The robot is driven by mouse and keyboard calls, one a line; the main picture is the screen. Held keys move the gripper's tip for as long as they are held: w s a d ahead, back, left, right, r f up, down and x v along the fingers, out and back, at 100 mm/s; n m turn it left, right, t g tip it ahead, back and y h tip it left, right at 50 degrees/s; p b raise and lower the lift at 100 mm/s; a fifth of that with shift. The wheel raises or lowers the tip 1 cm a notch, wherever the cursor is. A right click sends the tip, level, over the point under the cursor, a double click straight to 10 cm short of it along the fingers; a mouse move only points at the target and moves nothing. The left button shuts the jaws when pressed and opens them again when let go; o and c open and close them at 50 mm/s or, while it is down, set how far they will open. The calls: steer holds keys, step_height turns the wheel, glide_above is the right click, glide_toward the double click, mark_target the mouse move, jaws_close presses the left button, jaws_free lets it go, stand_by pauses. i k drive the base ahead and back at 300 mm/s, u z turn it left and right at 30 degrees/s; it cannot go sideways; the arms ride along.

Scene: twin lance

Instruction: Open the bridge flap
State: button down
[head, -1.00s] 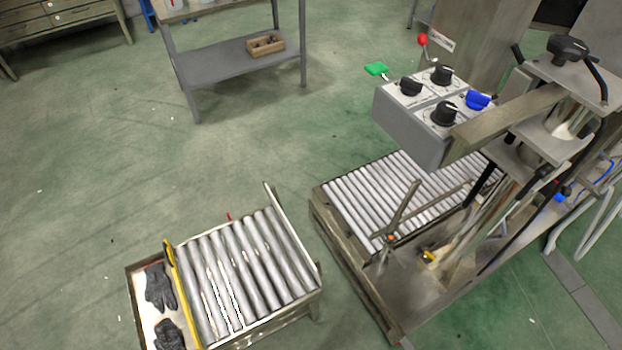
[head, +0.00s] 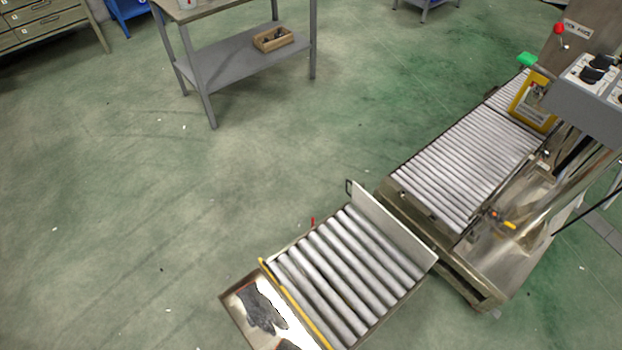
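A pale flat plate (head: 393,226), which appears to be the bridge flap, stands raised along the right end of the small roller table (head: 345,275). A small dark handle or loop (head: 349,187) shows at its far left corner. The flap faces the machine's longer roller conveyor (head: 460,165), and a strip of floor shows between the two. A thin red piece (head: 313,221) sticks up at the table's far edge. My gripper is not in view.
A tray with dark gloves (head: 262,308) adjoins the roller table's left end, behind a yellow bar (head: 297,305). The machine's control box (head: 590,95) overhangs at right. A grey workbench (head: 240,65) stands at the back. Green floor left of the rollers is open.

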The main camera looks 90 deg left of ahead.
mark_target(425, 257)
steer(key=k, duration=0.85)
steer(key=u, duration=2.35)
steer(key=k, duration=0.65)
steer(key=u, duration=0.55)
steer(key=i, duration=0.55)
steer(key=u, duration=0.6)
steer(key=i, duration=0.85)
steer(key=z, duration=0.35)
